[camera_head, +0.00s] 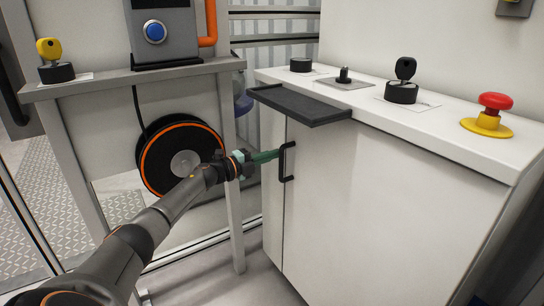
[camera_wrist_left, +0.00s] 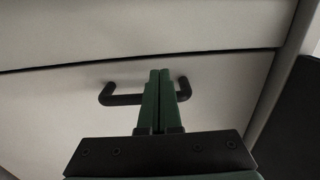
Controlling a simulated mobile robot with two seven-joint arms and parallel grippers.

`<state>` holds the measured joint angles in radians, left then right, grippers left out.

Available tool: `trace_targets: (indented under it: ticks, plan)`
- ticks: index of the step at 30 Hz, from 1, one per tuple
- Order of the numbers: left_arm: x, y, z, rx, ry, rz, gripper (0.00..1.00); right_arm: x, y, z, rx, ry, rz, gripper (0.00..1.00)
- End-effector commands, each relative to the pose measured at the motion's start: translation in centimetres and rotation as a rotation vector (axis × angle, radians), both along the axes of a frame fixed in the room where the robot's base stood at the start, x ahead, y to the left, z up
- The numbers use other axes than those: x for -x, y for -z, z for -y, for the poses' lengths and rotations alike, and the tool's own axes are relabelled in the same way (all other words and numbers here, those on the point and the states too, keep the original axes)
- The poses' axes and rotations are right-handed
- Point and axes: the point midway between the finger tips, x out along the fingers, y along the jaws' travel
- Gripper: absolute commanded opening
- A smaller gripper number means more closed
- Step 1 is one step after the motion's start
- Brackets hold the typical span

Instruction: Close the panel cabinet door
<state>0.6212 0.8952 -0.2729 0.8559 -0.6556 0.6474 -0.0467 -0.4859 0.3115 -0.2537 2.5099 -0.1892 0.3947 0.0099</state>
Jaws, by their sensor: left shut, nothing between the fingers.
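The white panel cabinet (camera_head: 390,190) stands at the right. Its door (camera_head: 350,220) is the wide front panel, and only a thin dark seam shows at its left edge, so it looks flush or nearly flush. The black bar handle (camera_head: 285,162) is near that seam; it also shows in the left wrist view (camera_wrist_left: 122,99). My left gripper (camera_head: 272,155) has green fingers, shut and empty. In the left wrist view its fingertips (camera_wrist_left: 160,74) overlap the middle of the handle; I cannot tell whether they touch it. My right gripper is not in view.
A black tray ledge (camera_head: 300,104) juts out above the handle. A red emergency button (camera_head: 494,106) and black knobs (camera_head: 402,90) sit on the cabinet top. A cable reel (camera_head: 160,145) and a grey frame post (camera_head: 229,170) stand close to my left arm.

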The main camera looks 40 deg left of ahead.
Motion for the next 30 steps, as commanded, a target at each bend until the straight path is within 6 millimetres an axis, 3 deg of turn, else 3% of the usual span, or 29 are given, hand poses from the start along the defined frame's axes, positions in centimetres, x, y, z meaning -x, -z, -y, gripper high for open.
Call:
trace_targets:
  ticks: [8,30]
  plan:
    - [0.8,0.0,-0.3,0.001,0.000,-0.001,0.00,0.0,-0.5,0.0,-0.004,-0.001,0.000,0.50]
    - [9.4,-0.1,-2.4,0.000,-0.001,-0.004,0.00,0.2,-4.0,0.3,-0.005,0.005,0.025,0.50]
